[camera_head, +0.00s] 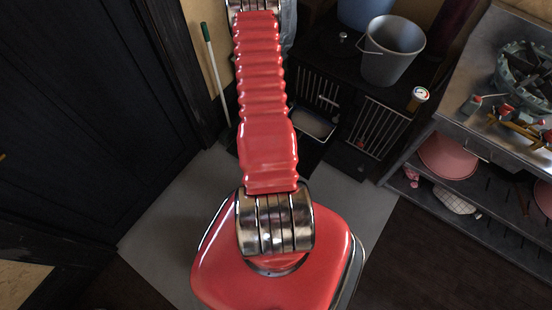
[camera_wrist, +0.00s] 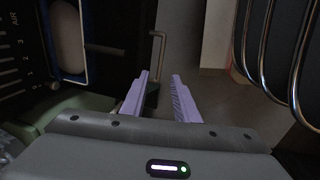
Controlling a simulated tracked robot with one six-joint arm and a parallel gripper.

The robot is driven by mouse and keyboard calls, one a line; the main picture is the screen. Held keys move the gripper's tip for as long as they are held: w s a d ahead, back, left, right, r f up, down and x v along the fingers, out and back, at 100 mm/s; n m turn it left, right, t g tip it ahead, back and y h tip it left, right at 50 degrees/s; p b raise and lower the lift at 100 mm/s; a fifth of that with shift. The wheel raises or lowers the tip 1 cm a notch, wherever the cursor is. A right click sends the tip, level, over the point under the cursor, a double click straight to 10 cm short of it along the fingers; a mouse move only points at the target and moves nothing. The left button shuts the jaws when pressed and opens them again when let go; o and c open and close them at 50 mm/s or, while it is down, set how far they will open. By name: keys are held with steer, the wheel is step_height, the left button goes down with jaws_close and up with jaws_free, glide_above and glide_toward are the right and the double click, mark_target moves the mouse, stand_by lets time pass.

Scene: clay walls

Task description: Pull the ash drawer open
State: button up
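In the wrist view my gripper (camera_wrist: 160,76) has its two pale lilac fingers apart, with nothing between them. A thin brass-coloured bent handle (camera_wrist: 161,42) is just beyond the fingertips, apart from them. It cannot be told for sure whether it belongs to the ash drawer. In the head view a black stove-like unit (camera_head: 345,90) with barred doors stands at the back, partly hidden by my red arm. A low tray-like part (camera_head: 314,126) shows at its lower front; whether this is the ash drawer is unclear. My gripper is outside the head view.
A grey bucket (camera_head: 392,50) and a small gauge (camera_head: 420,94) are on the black unit. A metal workbench (camera_head: 480,125) with tools stands right. A green-tipped pole (camera_head: 214,70) leans left. In the wrist view, curved metal bars (camera_wrist: 290,60) are close on the right, and a panel marked AIR (camera_wrist: 14,55) left.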

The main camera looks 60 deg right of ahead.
step_height(320, 180, down, 12)
steer(key=d, duration=0.2)
steer(key=shift+s+d, duration=0.15)
steer(key=shift+s, duration=0.05)
stand_by(0.4)
steer(key=shift+c, duration=0.5)
jaws_close()
